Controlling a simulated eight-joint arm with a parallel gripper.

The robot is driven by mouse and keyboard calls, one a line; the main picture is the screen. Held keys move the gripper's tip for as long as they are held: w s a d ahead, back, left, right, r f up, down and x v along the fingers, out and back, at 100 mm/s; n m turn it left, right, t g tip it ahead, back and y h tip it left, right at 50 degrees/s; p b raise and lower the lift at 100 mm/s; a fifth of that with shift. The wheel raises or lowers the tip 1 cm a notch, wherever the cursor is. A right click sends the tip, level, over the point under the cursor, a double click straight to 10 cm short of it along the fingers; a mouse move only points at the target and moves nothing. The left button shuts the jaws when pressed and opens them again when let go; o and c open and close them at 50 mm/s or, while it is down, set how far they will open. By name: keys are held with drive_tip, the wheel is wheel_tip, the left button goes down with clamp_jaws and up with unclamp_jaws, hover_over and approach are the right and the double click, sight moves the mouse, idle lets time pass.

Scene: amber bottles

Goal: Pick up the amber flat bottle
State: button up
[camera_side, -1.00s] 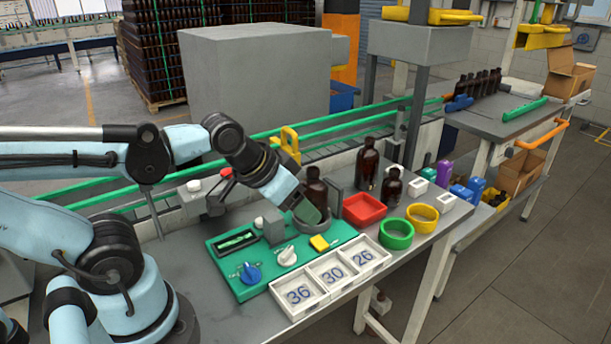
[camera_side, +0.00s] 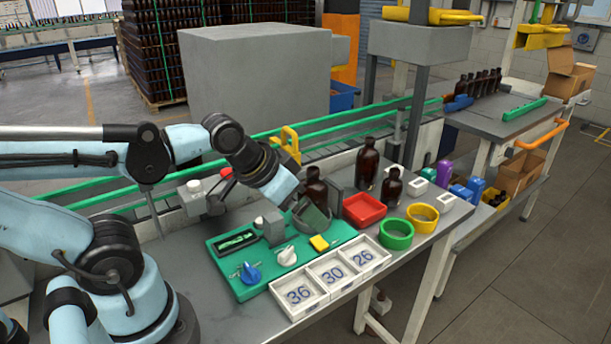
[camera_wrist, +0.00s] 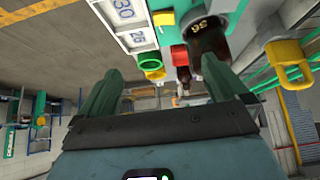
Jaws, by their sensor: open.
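An amber bottle (camera_side: 315,188) stands upright in or behind a grey round holder (camera_side: 297,222) at the back of the green panel. Two more amber bottles stand to its right, a taller one (camera_side: 367,165) and a shorter one (camera_side: 391,186). I cannot tell by shape which is the flat one. A dark amber bottle marked 36 (camera_wrist: 208,42) shows beyond the right finger.
The green panel (camera_side: 225,270) carries knobs and a yellow block. White trays numbered 36, 30 and 26 (camera_side: 331,283) lie in front. A red tray (camera_side: 364,209), a green ring (camera_side: 396,234) and a yellow ring (camera_side: 422,217) sit to the right. A conveyor with green rails runs behind.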

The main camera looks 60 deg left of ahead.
drive_tip(key=w+a+r+n+g, duration=0.3)
drive_tip(key=w+r, duration=0.1)
drive_tip(key=r, duration=0.1)
wheel_tip(320, 180, up, 3)
drive_tip(key=n+g, duration=0.3)
hover_over(313, 181)
drive_tip(key=shift+w+r, duration=0.15)
drive_tip(key=shift+w, duration=0.1)
drive_tip(key=shift+w+a+r+g, duration=0.1)
drive_tip(key=shift+w+a+g, duration=0.25)
drive_tip(key=shift+g, duration=0.15)
drive_tip(key=shift+s+a+f, duration=0.1)
drive_tip(key=shift+f, duration=2.95)
drive_tip(key=shift+s+a+f, duration=0.1)
drive_tip(key=shift+f, duration=2.9)
drive_tip(key=shift+c, duration=0.3)
drive_tip(key=c, duration=1.2)
